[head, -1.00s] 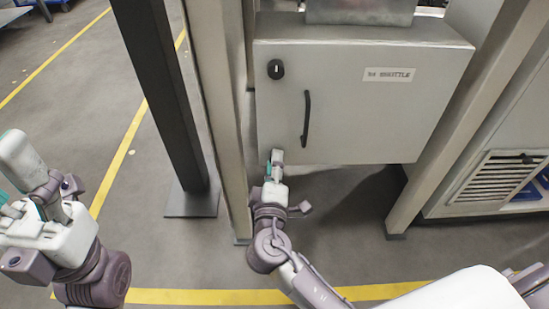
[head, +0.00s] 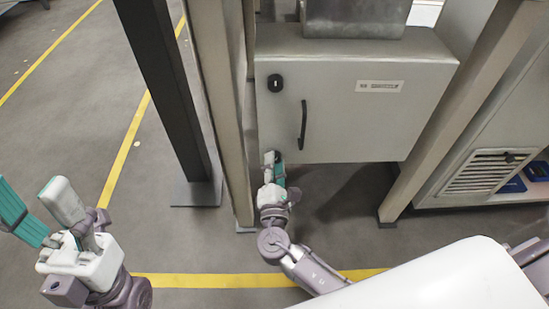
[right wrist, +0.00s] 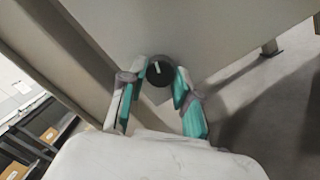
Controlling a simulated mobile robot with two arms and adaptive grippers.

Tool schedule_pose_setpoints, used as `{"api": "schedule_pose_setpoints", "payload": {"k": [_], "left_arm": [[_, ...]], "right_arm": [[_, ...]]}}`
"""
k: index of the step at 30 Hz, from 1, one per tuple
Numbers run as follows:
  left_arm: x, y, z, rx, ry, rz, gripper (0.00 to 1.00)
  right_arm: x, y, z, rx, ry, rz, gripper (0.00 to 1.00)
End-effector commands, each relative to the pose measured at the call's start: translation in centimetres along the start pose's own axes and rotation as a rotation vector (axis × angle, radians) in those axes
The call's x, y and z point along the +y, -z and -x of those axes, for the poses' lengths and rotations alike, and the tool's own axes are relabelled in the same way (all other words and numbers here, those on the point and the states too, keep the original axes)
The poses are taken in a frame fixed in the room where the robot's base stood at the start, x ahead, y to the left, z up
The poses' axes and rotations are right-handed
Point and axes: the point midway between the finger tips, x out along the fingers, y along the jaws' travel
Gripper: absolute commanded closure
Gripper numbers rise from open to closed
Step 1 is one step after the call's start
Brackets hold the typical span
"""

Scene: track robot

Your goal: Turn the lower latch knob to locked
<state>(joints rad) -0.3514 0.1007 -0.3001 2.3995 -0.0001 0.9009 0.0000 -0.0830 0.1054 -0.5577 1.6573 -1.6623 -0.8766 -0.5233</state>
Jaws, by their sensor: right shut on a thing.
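The grey cabinet door (head: 350,110) has a black upper knob (head: 275,83) with a light mark at its top left. The lower latch knob (right wrist: 160,72) is round and black with a short white pointer, which points nearly upward in the right wrist view. My right gripper (right wrist: 161,77) has its white and teal fingers on either side of this knob and is shut on it. In the head view my right gripper (head: 272,160) is at the door's lower left corner and mostly hides the knob. My left gripper (head: 42,207) is open and empty at the far left, away from the cabinet.
A black vertical handle (head: 303,125) is on the door, right of the knobs. A beige post (head: 222,110) stands close to the cabinet's left side, and another post (head: 455,110) stands to its right. A dark post (head: 165,90) stands further left.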

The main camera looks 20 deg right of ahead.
Motion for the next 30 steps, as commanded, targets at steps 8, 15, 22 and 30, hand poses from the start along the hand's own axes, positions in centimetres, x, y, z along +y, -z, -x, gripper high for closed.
{"api": "schedule_pose_setpoints", "payload": {"k": [8,15,22,30], "left_arm": [[-0.6,-5.8,-0.4,-0.339,0.007,-0.021,0.43],[-1.1,-9.1,0.9,-0.545,0.013,-0.032,0.43],[-1.3,-10.3,1.7,-0.622,0.016,-0.037,0.43],[-1.3,-10.4,1.8,-0.629,0.016,-0.037,0.43]], "right_arm": [[0.0,-0.1,0.0,0.013,-0.013,0.201,1.0],[-0.1,0.0,0.1,0.018,-0.02,0.299,1.0],[-0.1,0.1,0.1,0.02,-0.023,0.334,1.0],[-0.2,0.1,0.1,0.02,-0.023,0.338,1.0]]}}
